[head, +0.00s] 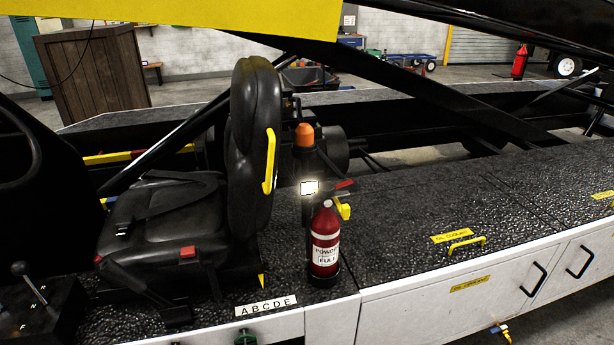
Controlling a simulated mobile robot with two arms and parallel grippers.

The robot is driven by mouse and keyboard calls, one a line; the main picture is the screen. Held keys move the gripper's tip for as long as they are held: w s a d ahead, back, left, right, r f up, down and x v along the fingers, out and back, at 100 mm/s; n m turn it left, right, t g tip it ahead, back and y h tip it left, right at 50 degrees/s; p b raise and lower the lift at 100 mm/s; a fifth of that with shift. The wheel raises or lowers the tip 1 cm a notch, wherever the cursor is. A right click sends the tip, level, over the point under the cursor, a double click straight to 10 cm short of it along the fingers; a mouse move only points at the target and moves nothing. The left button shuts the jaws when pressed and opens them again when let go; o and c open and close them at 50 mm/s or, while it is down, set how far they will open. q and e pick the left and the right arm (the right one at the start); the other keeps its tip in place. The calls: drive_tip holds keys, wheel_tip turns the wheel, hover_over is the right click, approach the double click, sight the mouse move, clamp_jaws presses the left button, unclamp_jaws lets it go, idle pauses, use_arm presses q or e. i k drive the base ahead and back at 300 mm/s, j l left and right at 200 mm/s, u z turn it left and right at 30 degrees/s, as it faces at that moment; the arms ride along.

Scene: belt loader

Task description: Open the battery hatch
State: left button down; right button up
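No hatch that I can read as the battery hatch shows in the head view. A yellow handle (467,243) sits on the black textured deck behind the seat, beside a yellow label (452,235) that seems to read oil and coolant. Another yellow label (603,195) lies on the deck at the right edge, too small to read. The white side panel below has two closed doors with black handles (534,279) (580,262) and a yellow label (470,284). Neither of my grippers is in view.
A black seat (252,150) with a yellow side handle stands at left. A red fire extinguisher (325,240) and an orange beacon (304,135) stand behind it. A black diagonal beam (420,95) crosses above the deck. Grey floor (560,325) is free at lower right.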

sight(577, 191)
drive_tip(key=u, duration=2.15)
drive_tip(key=z, duration=3.7)
drive_tip(key=i+l+z, duration=0.25)
drive_tip(key=i, duration=0.2)
drive_tip(key=i+l+z, duration=0.1)
drive_tip(key=i+z, duration=0.25)
drive_tip(key=i, duration=1.55)
